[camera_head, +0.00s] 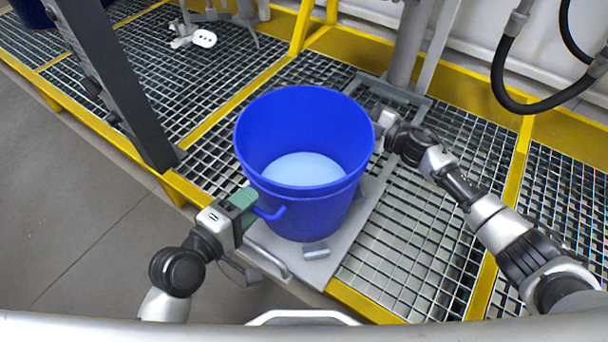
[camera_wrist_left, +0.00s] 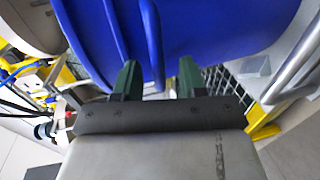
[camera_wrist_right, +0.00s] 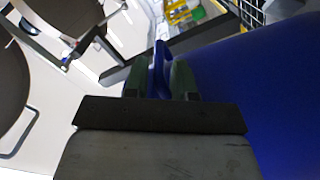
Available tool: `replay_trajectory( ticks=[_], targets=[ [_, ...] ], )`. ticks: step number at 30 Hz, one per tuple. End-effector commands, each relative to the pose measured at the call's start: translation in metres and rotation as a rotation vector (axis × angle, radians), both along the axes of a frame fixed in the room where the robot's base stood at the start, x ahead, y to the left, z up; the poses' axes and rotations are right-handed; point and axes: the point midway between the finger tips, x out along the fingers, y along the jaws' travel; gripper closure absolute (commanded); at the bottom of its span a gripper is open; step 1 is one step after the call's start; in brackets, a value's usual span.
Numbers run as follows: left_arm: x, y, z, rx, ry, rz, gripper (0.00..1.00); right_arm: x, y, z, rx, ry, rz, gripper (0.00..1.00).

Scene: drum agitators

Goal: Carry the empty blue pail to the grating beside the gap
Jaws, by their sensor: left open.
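The blue pail (camera_head: 300,200) stands upright on a grey plate (camera_head: 363,217) over the grating. It has a pale, light-blue round surface at the bottom inside. My left gripper (camera_head: 248,203) is at the pail's near left side, with green fingers apart on both sides of a blue side handle. The left wrist view shows this handle (camera_wrist_left: 153,50) between the open fingers. My right gripper (camera_wrist_right: 160,82) is at the pail's far right side; its fingers are close around a second blue handle (camera_wrist_right: 158,58). In the head view its fingertips are largely hidden by the pail.
Grating panels (camera_head: 420,245) with yellow frames extend left and right. A dark grey post (camera_head: 112,85) stands at left. A black hose (camera_head: 503,75) hangs at upper right. A metal bar handle (camera_head: 268,258) and a small grey block (camera_head: 316,250) are at the plate's front.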

Motion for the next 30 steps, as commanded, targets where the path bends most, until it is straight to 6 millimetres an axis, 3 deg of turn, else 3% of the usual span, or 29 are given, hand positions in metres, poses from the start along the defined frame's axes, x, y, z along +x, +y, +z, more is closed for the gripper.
replay_trajectory(
  ticks=[6,11,15,30],
  targets=[
    [0.0000,0.0000,0.0000,0.000,0.000,0.000,0.58,0.0001,-0.0002,0.0000,0.000,0.000,0.000,0.75],
    [-0.0001,0.0002,0.0000,0.000,0.000,0.000,0.83,0.0000,-0.0004,0.0000,0.000,0.000,0.000,0.99],
    [-0.0001,0.0002,-0.0001,0.000,0.000,0.000,1.00,-0.0001,-0.0004,-0.0001,0.000,0.000,0.000,1.00],
    [-0.0003,0.0005,-0.0006,0.001,0.002,0.000,1.00,-0.0002,-0.0007,-0.0004,0.000,0.000,0.000,1.00]
  ],
)
